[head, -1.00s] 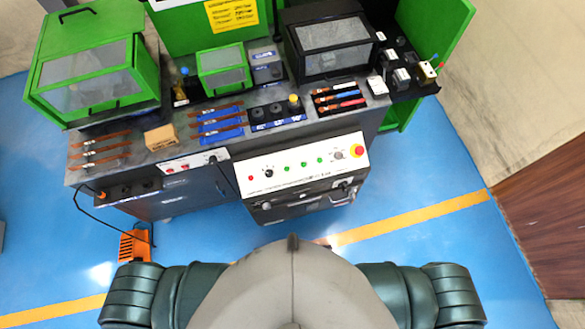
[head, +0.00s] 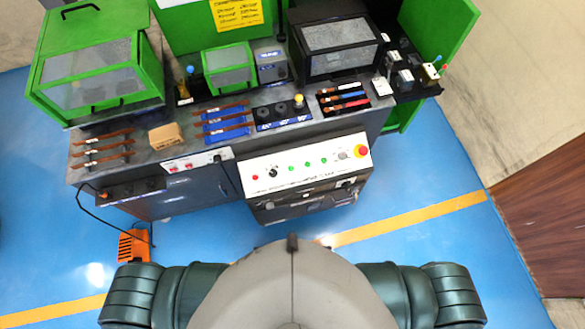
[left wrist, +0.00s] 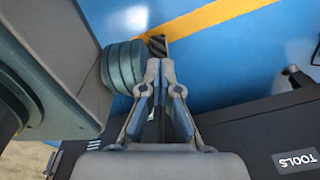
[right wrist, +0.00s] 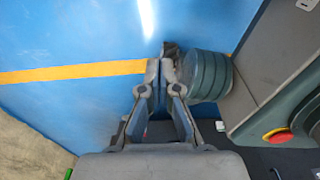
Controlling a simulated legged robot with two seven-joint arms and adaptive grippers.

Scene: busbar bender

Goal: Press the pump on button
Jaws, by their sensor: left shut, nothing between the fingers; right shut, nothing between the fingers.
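The white control panel (head: 315,158) is on the front of the bench in the head view. It carries a red button or lamp (head: 256,178), a black knob (head: 273,172), several small green buttons or lamps (head: 307,163) and a red emergency stop (head: 362,152) on yellow. The labels are too small to read, so I cannot tell which one is pump on. My left gripper (left wrist: 161,72) is shut and empty in the left wrist view. My right gripper (right wrist: 160,70) is shut and empty in the right wrist view. Neither gripper shows in the head view; both are away from the panel.
The bench top (head: 180,140) holds copper bars, a small box (head: 166,136) and guarded green machines (head: 100,65). An orange pedal (head: 134,244) with a cable lies on the floor at left. A brown door-like panel (head: 545,220) stands at right. Blue floor separates me from the bench.

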